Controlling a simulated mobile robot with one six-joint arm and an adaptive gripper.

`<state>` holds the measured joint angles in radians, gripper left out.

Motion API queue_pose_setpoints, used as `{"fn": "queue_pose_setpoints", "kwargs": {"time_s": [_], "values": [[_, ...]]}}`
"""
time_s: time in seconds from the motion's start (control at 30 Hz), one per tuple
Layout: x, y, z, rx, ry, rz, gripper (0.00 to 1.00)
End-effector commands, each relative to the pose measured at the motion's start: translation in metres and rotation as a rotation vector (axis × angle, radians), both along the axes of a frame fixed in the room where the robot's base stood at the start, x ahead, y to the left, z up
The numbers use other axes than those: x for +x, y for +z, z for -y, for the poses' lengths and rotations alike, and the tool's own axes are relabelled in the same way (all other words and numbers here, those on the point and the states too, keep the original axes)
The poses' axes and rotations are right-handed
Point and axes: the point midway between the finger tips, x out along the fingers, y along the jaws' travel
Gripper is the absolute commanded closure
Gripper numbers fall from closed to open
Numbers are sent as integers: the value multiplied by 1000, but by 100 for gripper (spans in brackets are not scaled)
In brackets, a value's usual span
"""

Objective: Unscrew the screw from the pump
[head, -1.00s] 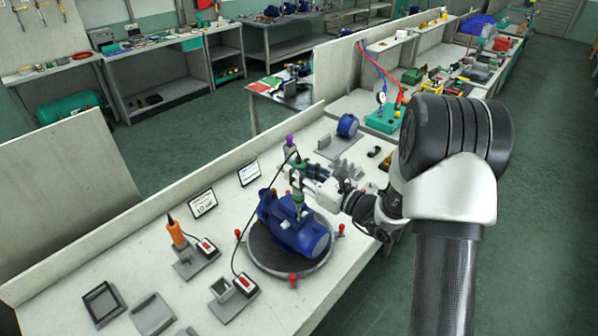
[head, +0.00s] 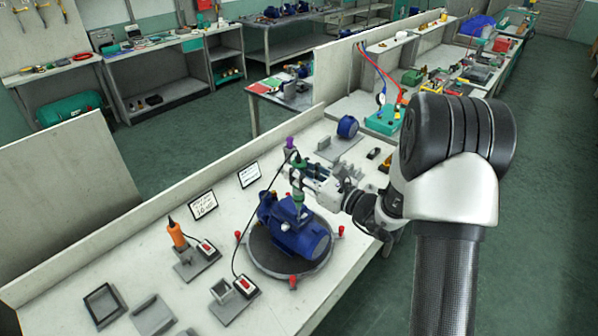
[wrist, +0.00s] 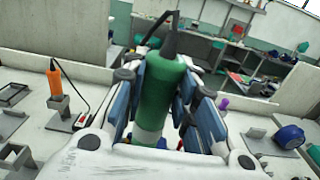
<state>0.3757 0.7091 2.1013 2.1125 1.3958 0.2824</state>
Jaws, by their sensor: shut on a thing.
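The blue pump (head: 302,240) sits on a round dark turntable (head: 262,258) on the bench. My gripper (head: 301,182) is above the pump, shut on a green power screwdriver (head: 299,162) with a black cable. The screwdriver stands roughly upright, its lower end over the pump. In the wrist view, the blue finger pads of my gripper (wrist: 167,100) press on both sides of the green body (wrist: 160,92). The screw and the tool's tip are hidden or too small to make out, so I cannot tell whether they touch.
An orange screwdriver (head: 177,234) stands in a holder left of the pump. An empty grey holder (head: 222,291) is in front. Red knobs (head: 293,281) ring the turntable. A low wall and small signs (head: 202,204) line the bench's back. The black cable hangs left of the pump.

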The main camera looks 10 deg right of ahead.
Motion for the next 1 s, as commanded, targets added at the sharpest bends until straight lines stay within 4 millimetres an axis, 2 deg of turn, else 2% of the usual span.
{"fn": "queue_pose_setpoints", "kwargs": {"time_s": [1.0], "values": [[0, 33, 0, 0, 0, 3, 100]]}}
